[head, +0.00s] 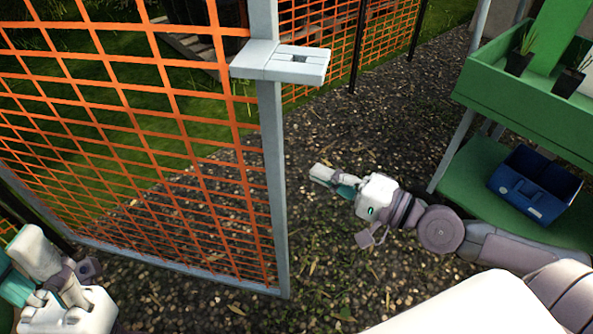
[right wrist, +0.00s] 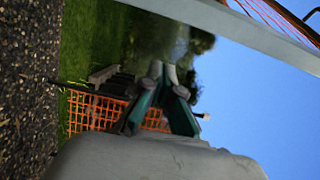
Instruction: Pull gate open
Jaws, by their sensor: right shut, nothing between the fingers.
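The gate (head: 277,180) is an orange mesh panel in a grey metal frame, on the left of the head view. A pale flat latch plate (head: 280,62) with a small square slot sits on its upright post. My right gripper (head: 320,174) is to the right of that post, lower than the plate and apart from it in the picture. It is shut and empty; its fingers also show in the right wrist view (right wrist: 163,75). My left gripper (head: 32,258) is at the lower left in front of the mesh, partly cut off, and its jaw state is unclear.
A green shelf rack (head: 520,105) with potted plants (head: 518,62) stands on the right. A blue crate (head: 535,184) sits on its lower shelf. More orange mesh fence (head: 318,45) with black posts stands behind.

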